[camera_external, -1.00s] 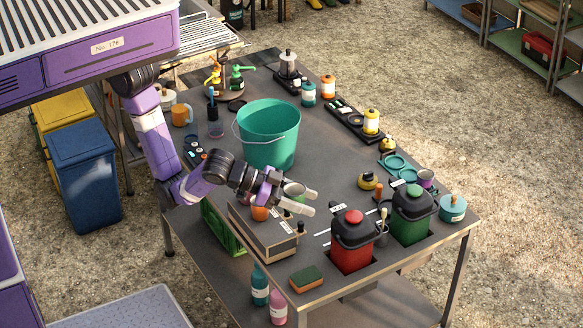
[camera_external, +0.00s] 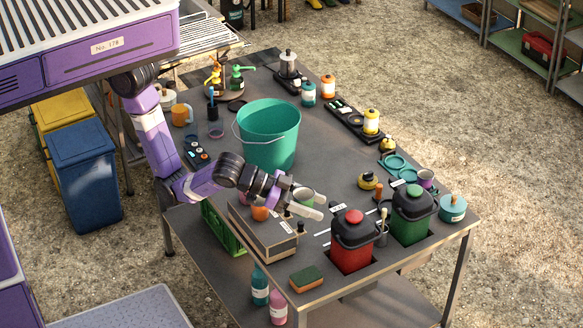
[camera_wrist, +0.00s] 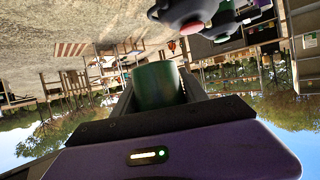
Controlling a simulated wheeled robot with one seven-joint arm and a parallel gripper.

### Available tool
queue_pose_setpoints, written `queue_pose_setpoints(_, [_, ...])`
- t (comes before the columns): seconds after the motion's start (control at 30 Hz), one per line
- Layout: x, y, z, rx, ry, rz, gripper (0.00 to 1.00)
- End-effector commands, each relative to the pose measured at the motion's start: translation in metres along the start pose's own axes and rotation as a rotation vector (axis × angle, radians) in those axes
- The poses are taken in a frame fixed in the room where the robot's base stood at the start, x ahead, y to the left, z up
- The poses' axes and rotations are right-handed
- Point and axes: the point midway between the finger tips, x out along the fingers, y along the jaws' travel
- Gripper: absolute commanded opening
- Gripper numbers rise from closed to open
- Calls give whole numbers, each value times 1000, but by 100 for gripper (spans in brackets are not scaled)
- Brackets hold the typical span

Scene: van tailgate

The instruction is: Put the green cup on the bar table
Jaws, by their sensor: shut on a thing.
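My gripper (camera_external: 318,206) is shut on the green cup (camera_external: 303,196), which shows pale green between the fingers in the external view. In the wrist view the dark green cup (camera_wrist: 158,85) sits between the fingers, partly hidden by my gripper. The cup appears held above the dark table (camera_external: 335,170), near the open wooden box and left of the red bin. I cannot tell from the pictures whether this dark table is the bar table.
The red bin (camera_external: 352,250) and green bin (camera_external: 409,226), both black-lidded, stand to the right. A teal bucket (camera_external: 268,148) stands behind. A sponge (camera_external: 306,279) lies at the front edge. Bare tabletop lies right of the bucket.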

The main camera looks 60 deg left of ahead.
Motion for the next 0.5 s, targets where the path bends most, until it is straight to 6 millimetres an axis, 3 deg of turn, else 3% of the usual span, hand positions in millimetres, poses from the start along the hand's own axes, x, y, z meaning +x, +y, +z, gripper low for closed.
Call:
queue_pose_setpoints(0.17, [28,-46,-4,-54,0,-137,10])
queue_pose_setpoints(0.5, [82,-188,-5,-214,0,-527,10])
